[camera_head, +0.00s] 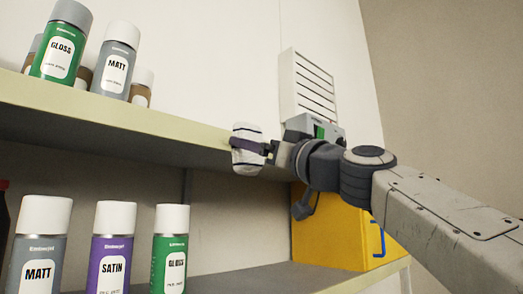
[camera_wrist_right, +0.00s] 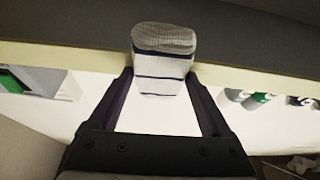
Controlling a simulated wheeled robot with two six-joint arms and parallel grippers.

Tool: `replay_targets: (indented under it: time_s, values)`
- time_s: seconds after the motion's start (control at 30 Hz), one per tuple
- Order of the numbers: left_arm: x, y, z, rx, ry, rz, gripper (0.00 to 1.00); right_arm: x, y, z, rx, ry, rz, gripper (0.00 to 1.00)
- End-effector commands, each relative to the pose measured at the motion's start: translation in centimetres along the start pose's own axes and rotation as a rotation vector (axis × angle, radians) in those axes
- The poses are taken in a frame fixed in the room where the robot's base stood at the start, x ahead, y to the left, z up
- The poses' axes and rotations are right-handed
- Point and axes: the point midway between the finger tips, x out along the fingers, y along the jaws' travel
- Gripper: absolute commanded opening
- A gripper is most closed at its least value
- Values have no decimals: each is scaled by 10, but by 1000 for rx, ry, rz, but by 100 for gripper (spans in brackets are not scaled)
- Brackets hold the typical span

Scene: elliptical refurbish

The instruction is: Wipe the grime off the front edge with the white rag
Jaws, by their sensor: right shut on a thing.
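The white rag (camera_head: 246,162), a rolled cloth with dark stripes, is at the pale front edge (camera_head: 110,120) of the upper shelf, near its right end. My right gripper (camera_head: 264,148) is shut on the rag. In the right wrist view the rag (camera_wrist_right: 162,62) sits between the two fingers of the gripper (camera_wrist_right: 160,78) and overlaps the shelf edge (camera_wrist_right: 60,55). I cannot tell whether it presses on the edge. I make out no distinct grime; the part behind the rag is hidden. My left gripper is not in view.
Spray cans (camera_head: 62,45) stand on the upper shelf at left, and more cans (camera_head: 112,250) stand on the lower shelf. A yellow box (camera_head: 330,235) is on the lower shelf at right, below my right arm. A grey device (camera_head: 312,125) and a white louvred panel (camera_head: 306,85) are behind the gripper.

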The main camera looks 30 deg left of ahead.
Motion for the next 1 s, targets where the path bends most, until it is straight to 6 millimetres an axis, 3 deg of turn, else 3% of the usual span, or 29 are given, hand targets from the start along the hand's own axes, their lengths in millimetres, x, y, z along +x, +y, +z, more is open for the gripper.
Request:
replay_targets:
  time_s: [0.2, 0.47, 0.8, 1.0]
  values:
    - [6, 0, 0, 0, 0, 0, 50, 2, -21, 1, 1, 0, -3, 38]
    - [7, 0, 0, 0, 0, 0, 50, 2, -30, 0, 1, -1, -3, 38]
    - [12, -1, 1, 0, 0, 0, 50, 2, -58, -1, 1, -1, -3, 38]
    - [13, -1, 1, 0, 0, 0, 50, 1, -61, -2, 1, -1, -1, 38]
